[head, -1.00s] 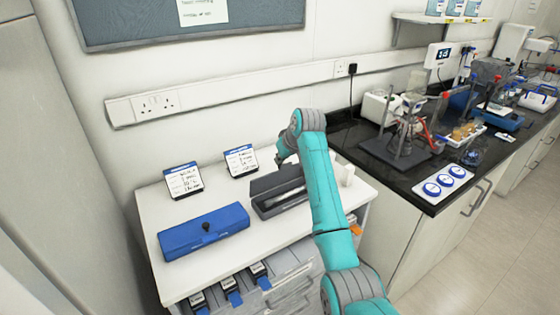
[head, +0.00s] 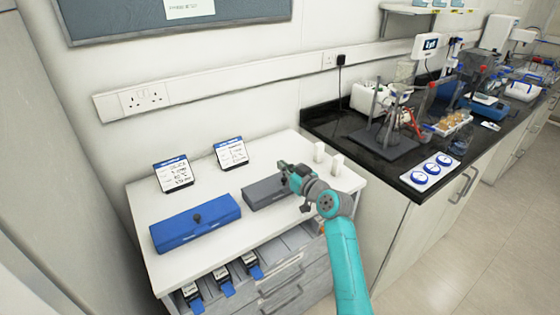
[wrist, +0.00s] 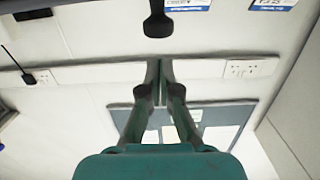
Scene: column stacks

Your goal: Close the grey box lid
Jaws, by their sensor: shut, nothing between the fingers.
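The grey box (head: 262,192) sits on the white cabinet top, right of the blue box. Its lid looks down and flat over the part I can see. The right end of the box is hidden behind my gripper (head: 284,172), so I cannot tell whether they touch. In the wrist view the two fingers of my gripper (wrist: 160,66) are together with nothing between them. A dark knob (wrist: 157,24) shows beyond the fingertips at the top of that view; it looks like the box lid's knob.
The blue box (head: 196,224) with a black knob is shut, left of the grey one. Two label cards (head: 174,174) (head: 231,153) stand behind the boxes. Small white blocks (head: 319,152) (head: 337,165) stand at the right. The front white surface is clear.

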